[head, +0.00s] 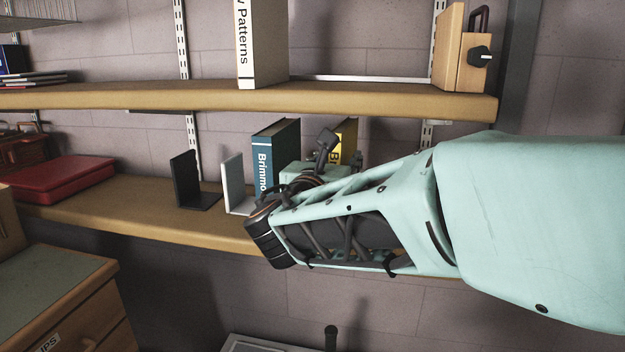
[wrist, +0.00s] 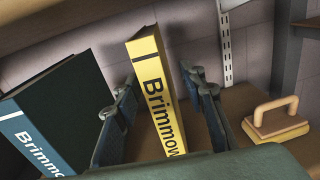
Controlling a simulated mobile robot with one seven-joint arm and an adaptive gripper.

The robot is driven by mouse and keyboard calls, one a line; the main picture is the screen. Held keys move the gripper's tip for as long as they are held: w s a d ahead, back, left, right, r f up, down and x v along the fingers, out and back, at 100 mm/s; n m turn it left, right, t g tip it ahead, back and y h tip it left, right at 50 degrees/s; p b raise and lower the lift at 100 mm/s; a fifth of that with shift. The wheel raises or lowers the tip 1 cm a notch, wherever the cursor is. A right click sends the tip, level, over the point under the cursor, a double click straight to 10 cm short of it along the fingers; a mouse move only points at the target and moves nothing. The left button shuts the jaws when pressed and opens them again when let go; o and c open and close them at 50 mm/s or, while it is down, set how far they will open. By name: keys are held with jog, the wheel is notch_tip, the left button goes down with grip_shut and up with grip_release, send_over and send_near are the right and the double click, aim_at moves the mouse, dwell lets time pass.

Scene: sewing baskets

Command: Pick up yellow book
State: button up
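The yellow book (wrist: 160,95) stands upright with its spine toward me, marked "Brimmow". In the head view the yellow book (head: 349,134) shows on the lower shelf, mostly hidden behind my arm. My gripper (wrist: 165,82) is open, with one finger on each side of the yellow book. The left finger is in the gap between the yellow book and a blue-spined dark book (wrist: 58,112). I cannot tell whether either finger touches the yellow book. In the head view my gripper (head: 322,158) is partly hidden by my arm.
The blue-spined book also shows in the head view (head: 264,165), left of my gripper. Black (head: 186,180) and white (head: 233,183) bookends stand further left. A wooden-handled tool (wrist: 272,122) lies to the right. The upper shelf (head: 200,98) runs overhead.

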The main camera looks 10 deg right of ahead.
jog(key=shift+b+x, duration=0.6)
jog(key=shift+x, duration=2.3)
jog(key=shift+a, duration=0.1)
grip_shut()
